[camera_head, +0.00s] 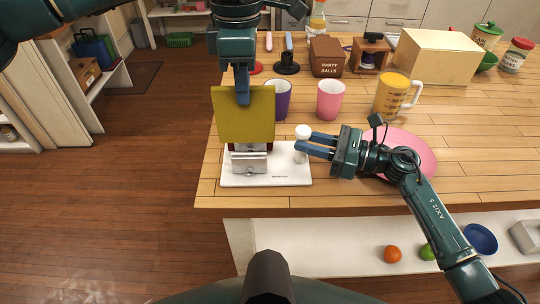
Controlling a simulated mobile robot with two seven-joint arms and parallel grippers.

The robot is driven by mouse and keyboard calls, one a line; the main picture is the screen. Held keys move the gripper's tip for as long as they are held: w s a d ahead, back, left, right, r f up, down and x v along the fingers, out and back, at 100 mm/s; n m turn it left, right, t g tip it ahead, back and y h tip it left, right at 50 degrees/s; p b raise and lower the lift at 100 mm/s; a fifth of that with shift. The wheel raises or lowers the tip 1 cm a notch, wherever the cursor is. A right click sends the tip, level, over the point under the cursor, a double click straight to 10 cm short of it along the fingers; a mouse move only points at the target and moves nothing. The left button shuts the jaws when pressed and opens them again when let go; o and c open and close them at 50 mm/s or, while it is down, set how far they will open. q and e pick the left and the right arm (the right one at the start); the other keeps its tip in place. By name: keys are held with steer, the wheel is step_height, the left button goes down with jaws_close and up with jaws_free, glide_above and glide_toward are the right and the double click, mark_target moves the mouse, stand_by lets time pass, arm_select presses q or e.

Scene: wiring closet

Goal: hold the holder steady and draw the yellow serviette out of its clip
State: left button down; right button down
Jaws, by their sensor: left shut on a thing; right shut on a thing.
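The holder is a white base plate (292,177) near the table's front edge, with a metal clip (250,160) and a short white post with a round knob (303,131). The yellow serviette (226,116) hangs upright, flat and square, over the clip. Its lower edge is at the clip's dark top; I cannot tell if any of it is still inside. My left gripper (242,100) comes from above and is shut on the serviette's upper edge. My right gripper (304,146) comes from the right and is shut on the holder's post, just below the knob.
A purple cup (283,98) and a pink cup (330,100) stand behind the holder, with a yellow measuring mug (389,95) to their right. A pink plate (410,150) lies under my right arm. A brown box (326,57) and a large tan box (435,55) stand further back.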

steer(key=shift+f, duration=0.1)
steer(key=c, duration=1.1)
jaws_free()
steer(key=shift+c, duration=0.2)
steer(key=shift+d, duration=0.1)
steer(key=v, duration=1.2)
